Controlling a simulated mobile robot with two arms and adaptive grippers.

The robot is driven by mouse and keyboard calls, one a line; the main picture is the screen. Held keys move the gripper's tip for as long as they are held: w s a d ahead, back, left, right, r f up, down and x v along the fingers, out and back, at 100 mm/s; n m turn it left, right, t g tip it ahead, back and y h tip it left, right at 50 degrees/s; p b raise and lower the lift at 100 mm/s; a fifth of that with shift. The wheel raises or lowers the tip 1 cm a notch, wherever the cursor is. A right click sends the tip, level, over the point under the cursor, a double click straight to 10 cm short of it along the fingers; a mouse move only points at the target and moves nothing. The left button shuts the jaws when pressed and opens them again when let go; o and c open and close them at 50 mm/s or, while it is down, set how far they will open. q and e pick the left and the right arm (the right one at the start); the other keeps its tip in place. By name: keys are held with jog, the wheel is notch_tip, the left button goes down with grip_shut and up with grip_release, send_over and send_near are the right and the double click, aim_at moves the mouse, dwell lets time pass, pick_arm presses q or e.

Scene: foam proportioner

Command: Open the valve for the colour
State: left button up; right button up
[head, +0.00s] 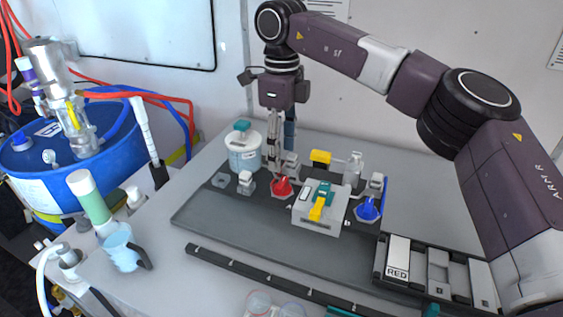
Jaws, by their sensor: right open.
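A red valve knob (282,187) stands on the dark panel (250,225), left of a grey block (304,218) with a yellow lever (317,209) and a teal part on top. A blue valve knob (368,210) stands to the right of the block. A white card reading RED (398,258) sits in a rack at the right front. My right gripper (272,166) points down just above and slightly left of the red knob, its fingers apart. Whether it touches the knob I cannot tell. My left gripper is not in view.
A white canister with a teal cap (244,152) stands close to the left of my right gripper. A yellow-topped part (320,158) and small grey fittings (246,183) surround the knobs. A blue drum (75,160) and a light-blue jug (122,250) are at left.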

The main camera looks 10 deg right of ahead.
aim_at(282, 182)
jog(key=f, duration=0.2)
jog(key=s+f+p, duration=0.1)
jog(key=f, duration=0.1)
jog(key=shift+s+a+f, duration=0.15)
jog(key=shift+w+f+p, duration=0.15)
jog(key=shift+f+p, duration=0.15)
jog(key=shift+f, duration=0.45)
jog(key=shift+w+f+p, duration=0.15)
jog(key=shift+f+p, duration=0.1)
jog(key=shift+f, duration=0.45)
jog(key=c, duration=0.7)
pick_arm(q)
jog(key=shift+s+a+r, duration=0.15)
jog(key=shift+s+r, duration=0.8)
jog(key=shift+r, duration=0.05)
pick_arm(e)
jog(key=c, duration=0.5)
